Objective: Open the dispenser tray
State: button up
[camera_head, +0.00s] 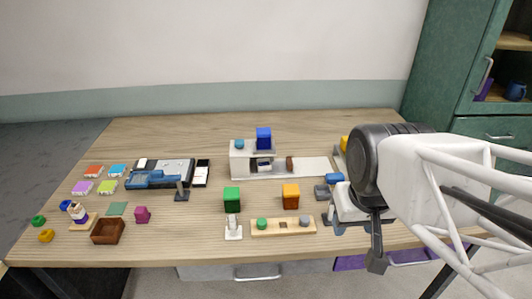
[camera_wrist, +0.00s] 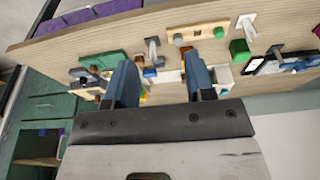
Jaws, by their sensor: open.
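A white dispenser (camera_head: 240,158) stands near the middle back of the table, with a blue cube (camera_head: 264,138) and a teal round piece (camera_head: 240,144) on top. A low white platform (camera_head: 311,167) extends to its right, with a brown piece (camera_head: 290,163) on it. I cannot tell which part is the tray. In the wrist view a white part, likely the dispenser (camera_wrist: 223,76), shows partly behind a finger. My gripper (camera_wrist: 160,75) has two blue fingers spread apart with nothing held. In the head view it is at the right, apart from the dispenser and partly hidden by my arm.
A green cube (camera_head: 232,199), an orange cube (camera_head: 291,195) and a wooden strip with small pieces (camera_head: 283,227) stand in front of the dispenser. A brown box (camera_head: 108,231) and several small coloured pieces lie left. The table's back left is clear.

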jog(key=w, duration=0.1)
jog(key=t, duration=0.2)
send_over(290, 163)
jog(key=s, duration=0.3)
notch_tip(290, 163, down, 18)
jog(key=shift+w+r, duration=0.15)
jog(key=shift+r, duration=0.1)
jog(key=shift+d+f, duration=0.1)
jog(key=shift+x, duration=3.75)
grip_shut()
